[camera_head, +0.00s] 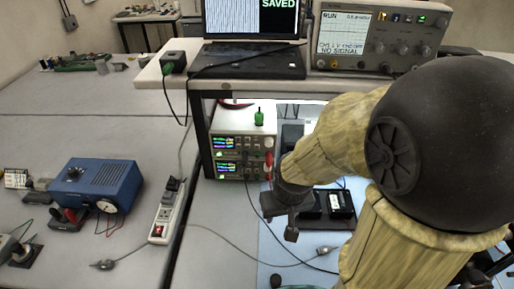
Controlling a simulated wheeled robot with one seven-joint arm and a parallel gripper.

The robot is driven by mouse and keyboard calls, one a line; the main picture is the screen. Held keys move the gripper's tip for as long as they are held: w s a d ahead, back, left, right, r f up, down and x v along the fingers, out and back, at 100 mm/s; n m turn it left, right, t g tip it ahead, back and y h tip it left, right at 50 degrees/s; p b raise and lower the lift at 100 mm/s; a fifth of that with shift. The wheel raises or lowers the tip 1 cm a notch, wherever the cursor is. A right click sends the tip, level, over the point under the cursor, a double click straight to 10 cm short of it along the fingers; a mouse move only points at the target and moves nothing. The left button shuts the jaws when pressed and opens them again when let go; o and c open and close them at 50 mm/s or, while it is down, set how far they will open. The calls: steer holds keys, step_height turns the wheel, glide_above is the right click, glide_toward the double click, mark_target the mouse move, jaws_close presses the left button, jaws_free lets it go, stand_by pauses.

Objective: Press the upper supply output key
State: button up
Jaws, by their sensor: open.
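Two white bench power supplies are stacked under the shelf. The upper supply (226,146) has a lit coloured display at its left and small controls at its right. The lower supply (228,169) looks alike. The upper supply's output key is too small to tell apart from the other controls. A red plug or clip shows at the right edge of the supplies. My gripper (279,222) is open and empty, in front of the supplies and to their lower right, apart from them. Part of my arm hides the area right of the supplies.
A green-topped item (259,118) stands on the upper supply. The shelf above holds a laptop (250,62) and an oscilloscope (378,40). A power strip (167,212), a blue box (97,184) and loose cables lie at the left. A black device (340,205) sits behind my gripper.

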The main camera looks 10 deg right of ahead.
jaws_close()
stand_by(1.7)
